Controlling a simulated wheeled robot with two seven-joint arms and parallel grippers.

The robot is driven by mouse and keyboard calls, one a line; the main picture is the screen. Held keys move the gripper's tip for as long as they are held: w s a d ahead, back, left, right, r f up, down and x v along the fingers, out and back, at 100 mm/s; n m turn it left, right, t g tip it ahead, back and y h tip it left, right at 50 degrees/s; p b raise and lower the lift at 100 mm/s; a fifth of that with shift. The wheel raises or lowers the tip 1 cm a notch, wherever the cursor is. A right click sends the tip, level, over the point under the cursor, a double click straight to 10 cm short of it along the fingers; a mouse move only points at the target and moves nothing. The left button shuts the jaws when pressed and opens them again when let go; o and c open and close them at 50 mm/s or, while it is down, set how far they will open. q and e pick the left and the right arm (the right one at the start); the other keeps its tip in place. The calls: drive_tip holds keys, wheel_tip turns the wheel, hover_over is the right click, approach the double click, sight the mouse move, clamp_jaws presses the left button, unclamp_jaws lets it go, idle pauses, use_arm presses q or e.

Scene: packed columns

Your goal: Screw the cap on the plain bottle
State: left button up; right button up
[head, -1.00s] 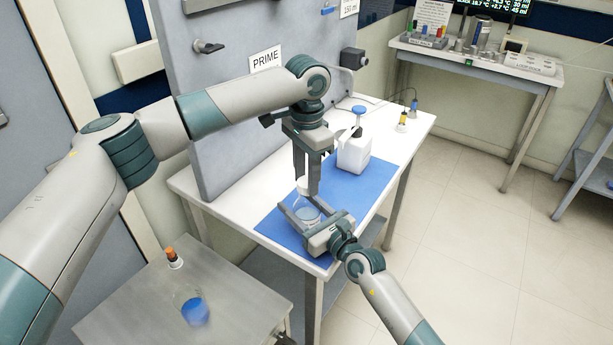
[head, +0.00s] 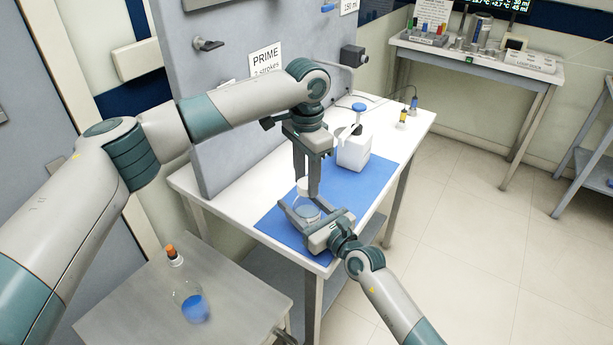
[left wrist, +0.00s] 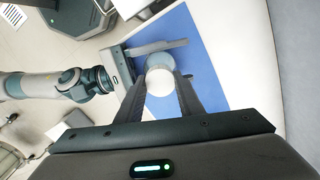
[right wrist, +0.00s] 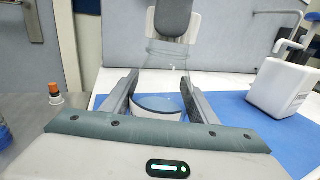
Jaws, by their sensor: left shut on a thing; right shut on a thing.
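A clear bottle (head: 308,213) with a pale bluish lower part stands on the blue mat. My right gripper (head: 306,208) is shut around its body, one finger on each side; the right wrist view also shows the bottle (right wrist: 158,102) between the fingers. My left gripper (head: 306,189) points down from above and is shut on a white cap (head: 304,184). The left wrist view shows the cap (left wrist: 160,82) between its fingertips, over the bottle (left wrist: 159,61). The cap is at the bottle's top; I cannot tell whether it touches the neck or is threaded.
A white jug-like container (head: 353,152) with a blue top stands farther back on the mat (head: 372,180). A second bottle (head: 194,307) with blue contents and an orange cap is on the lower side table (head: 245,300). A grey panel (head: 225,70) stands behind the workbench.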

use_arm(q)
drive_tip(key=m, duration=1)
drive_tip(key=shift+w+m, duration=0.1)
drive_tip(key=shift+m, duration=0.3)
drive_tip(key=m, duration=1.4)
drive_tip(key=shift+m, duration=0.4)
drive_tip(key=m, duration=0.8)
drive_tip(key=shift+w+d+m, duration=0.1)
drive_tip(key=shift+m, duration=1)
